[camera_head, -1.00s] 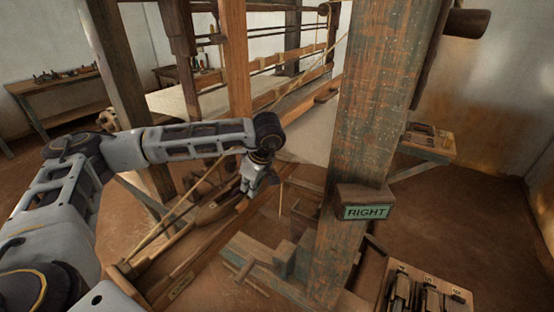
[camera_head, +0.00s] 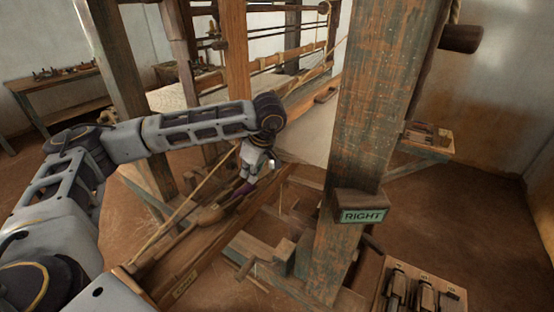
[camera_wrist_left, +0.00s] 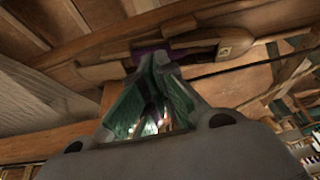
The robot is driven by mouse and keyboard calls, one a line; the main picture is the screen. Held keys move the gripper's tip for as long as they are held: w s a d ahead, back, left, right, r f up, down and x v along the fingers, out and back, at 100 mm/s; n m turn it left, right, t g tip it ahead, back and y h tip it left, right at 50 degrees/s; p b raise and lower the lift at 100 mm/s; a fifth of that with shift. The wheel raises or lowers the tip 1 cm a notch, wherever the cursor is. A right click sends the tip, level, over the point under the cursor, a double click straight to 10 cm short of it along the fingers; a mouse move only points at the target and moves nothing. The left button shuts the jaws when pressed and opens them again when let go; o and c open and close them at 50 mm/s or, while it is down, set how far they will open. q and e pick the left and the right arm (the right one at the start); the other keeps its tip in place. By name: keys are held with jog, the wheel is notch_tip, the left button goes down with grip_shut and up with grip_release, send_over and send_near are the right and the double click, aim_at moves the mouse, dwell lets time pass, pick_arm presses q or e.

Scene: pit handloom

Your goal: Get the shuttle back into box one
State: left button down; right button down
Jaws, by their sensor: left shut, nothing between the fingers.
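The shuttle (camera_head: 210,214) is a brown wooden boat shape with a purple part in its middle. It lies along the long wooden trough at the front of the loom. A labelled box end (camera_head: 185,284) is at the near end of this trough; I cannot read the small label. My left gripper (camera_head: 247,177) is shut and empty, just over the purple part. In the left wrist view, the shuttle's pale tip (camera_wrist_left: 236,42) and purple part lie just beyond the closed fingertips (camera_wrist_left: 157,62). I cannot tell whether they touch. My right gripper is out of view.
A thick worn post (camera_head: 370,110) with a "RIGHT" sign (camera_head: 364,215) stands right of the trough. A tool tray (camera_head: 455,300) is at the lower right. A small bench (camera_head: 425,150) stands behind the post. Bare floor lies at the right.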

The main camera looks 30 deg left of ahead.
pick_arm(q)
jog(key=shift+r, duration=0.65)
jog(key=shift+w, duration=0.1)
jog(key=w+a, duration=0.2)
jog(key=w, duration=1.7)
jog(key=shift+a+f+h, duration=0.2)
jog(key=shift+a+h, duration=0.15)
jog(key=shift+h, duration=0.05)
jog(key=shift+f, duration=0.15)
jog(key=shift+f+b, duration=1.55)
jog(key=shift+f, duration=2.05)
